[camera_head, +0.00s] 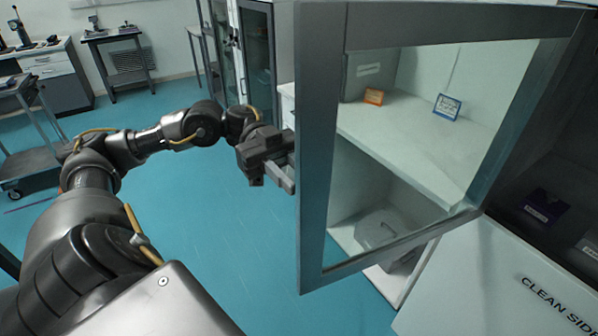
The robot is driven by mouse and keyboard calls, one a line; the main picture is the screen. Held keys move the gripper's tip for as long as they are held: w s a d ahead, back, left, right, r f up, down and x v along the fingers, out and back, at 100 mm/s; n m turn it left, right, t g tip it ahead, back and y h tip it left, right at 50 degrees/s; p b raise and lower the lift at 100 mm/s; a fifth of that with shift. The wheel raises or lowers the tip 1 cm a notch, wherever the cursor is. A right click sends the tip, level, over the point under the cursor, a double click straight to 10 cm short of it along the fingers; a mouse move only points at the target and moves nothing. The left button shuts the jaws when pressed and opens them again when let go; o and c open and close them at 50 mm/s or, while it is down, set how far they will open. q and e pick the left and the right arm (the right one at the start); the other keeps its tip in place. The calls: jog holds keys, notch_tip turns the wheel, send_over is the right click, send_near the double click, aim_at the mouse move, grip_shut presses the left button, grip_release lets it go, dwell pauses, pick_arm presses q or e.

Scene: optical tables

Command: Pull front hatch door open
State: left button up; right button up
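The front hatch door (318,160) is a grey frame around a clear pane. It stands swung out at an angle, with its wide left upright nearest my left arm. My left gripper (284,172) is at the left side of that upright, about halfway up. Its finger ends meet or pass behind the frame edge, so I cannot tell whether they touch or grip it. A pale shelf (400,125) shows through the pane. My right gripper is out of view.
An orange card (373,96) and a blue-framed card (447,106) stand on the shelf. A white panel marked "CLEAN SIDE" (490,285) is at lower right. A cart (35,160) stands at left. The teal floor between is clear.

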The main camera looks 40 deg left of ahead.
pick_arm(q)
jog(key=shift+s+d, duration=0.1)
jog(key=shift+d, duration=0.5)
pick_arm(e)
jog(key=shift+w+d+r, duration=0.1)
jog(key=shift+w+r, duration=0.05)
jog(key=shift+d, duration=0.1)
pick_arm(q)
grip_shut()
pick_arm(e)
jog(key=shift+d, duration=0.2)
